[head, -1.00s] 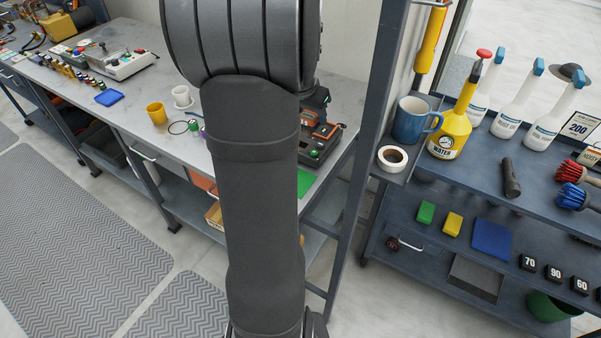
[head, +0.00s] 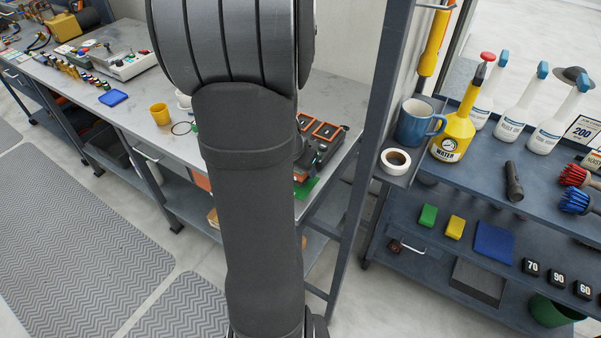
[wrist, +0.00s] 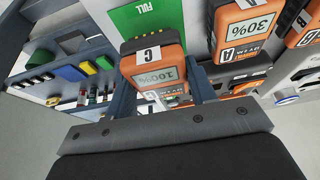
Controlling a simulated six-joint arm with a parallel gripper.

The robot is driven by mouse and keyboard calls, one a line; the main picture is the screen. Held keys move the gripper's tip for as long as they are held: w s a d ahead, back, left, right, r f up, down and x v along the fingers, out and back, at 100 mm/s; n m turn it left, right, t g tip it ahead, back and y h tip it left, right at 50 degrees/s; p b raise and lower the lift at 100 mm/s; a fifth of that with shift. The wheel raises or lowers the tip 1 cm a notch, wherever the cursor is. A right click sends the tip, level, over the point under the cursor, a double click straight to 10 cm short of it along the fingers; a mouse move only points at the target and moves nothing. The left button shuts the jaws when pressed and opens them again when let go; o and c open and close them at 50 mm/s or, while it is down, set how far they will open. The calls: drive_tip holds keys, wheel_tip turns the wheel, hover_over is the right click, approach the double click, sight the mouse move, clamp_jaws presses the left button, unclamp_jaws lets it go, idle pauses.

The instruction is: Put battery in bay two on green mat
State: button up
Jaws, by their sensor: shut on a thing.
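My gripper (wrist: 163,90) is shut on an orange and dark battery (wrist: 152,60) labelled C, with a display reading 100%. The battery sits between the two fingers in the wrist view. The green mat (wrist: 140,18), marked FULL, lies just beyond it, with no clear sign of contact. In the head view the green mat (head: 305,188) shows partly beside my arm, at the bench's end. Batteries A (wrist: 243,28), reading 30%, and B (wrist: 301,25) stand to the right in the wrist view.
A dark charger unit (head: 325,152) with orange-framed tops stands on the bench by the mat. A dark upright post (head: 373,130) rises right of the bench. A yellow mug (head: 160,114) stands left of my arm. A shelf cart (head: 465,180) holds bottles and tools.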

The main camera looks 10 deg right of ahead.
drive_tip(key=shift+f, duration=1.2)
drive_tip(key=shift+f, duration=0.1)
drive_tip(key=o, duration=1.2)
drive_tip(key=v, duration=1.2)
drive_tip(key=x, duration=1.2)
